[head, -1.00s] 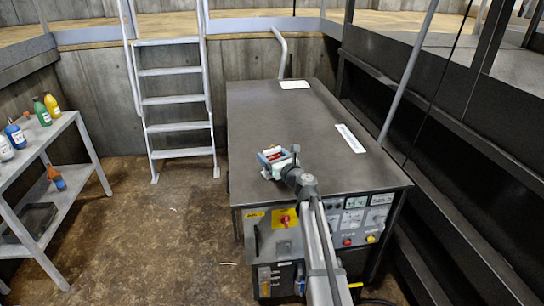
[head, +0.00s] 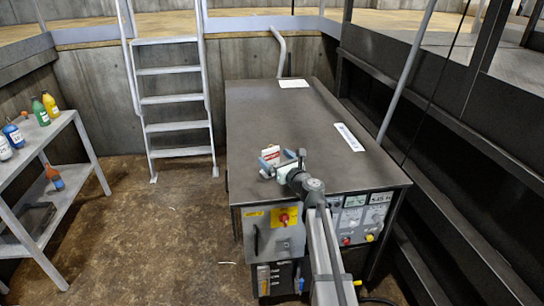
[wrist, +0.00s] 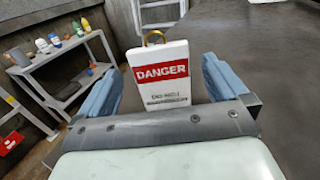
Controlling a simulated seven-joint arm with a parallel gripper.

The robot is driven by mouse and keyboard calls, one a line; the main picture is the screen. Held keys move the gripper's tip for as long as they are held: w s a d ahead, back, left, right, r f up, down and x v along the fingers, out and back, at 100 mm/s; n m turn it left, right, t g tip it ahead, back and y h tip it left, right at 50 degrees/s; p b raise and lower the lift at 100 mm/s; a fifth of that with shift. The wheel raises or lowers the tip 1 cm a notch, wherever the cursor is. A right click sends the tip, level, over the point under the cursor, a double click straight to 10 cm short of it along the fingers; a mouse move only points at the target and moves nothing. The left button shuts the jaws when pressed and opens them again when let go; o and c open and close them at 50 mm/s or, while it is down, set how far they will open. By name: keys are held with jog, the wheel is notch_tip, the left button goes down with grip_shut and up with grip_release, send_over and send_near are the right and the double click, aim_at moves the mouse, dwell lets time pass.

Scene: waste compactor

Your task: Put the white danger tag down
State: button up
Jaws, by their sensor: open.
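The white danger tag (wrist: 162,75) has a red DANGER band and a brass-coloured ring at its top. In the wrist view it stands between the two blue fingers of my gripper (wrist: 161,88), with a gap on each side. In the head view the tag (head: 270,153) shows as a small white and red patch at my gripper (head: 280,159), over the near left part of the dark cabinet top (head: 300,115). My gripper is open. The tag's lower edge is hidden by the gripper in the wrist view, so I cannot tell what it touches.
The cabinet front has a red knob on a yellow plate (head: 284,217) and a gauge panel (head: 358,215). Two white labels lie on its top, one at the back (head: 293,84). A ladder (head: 175,98) and a bottle shelf (head: 40,150) stand left. Much of the top is clear.

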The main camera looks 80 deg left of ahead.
jog(key=v, duration=0.8)
jog(key=shift+w+d, duration=0.1)
jog(key=shift+d, duration=0.1)
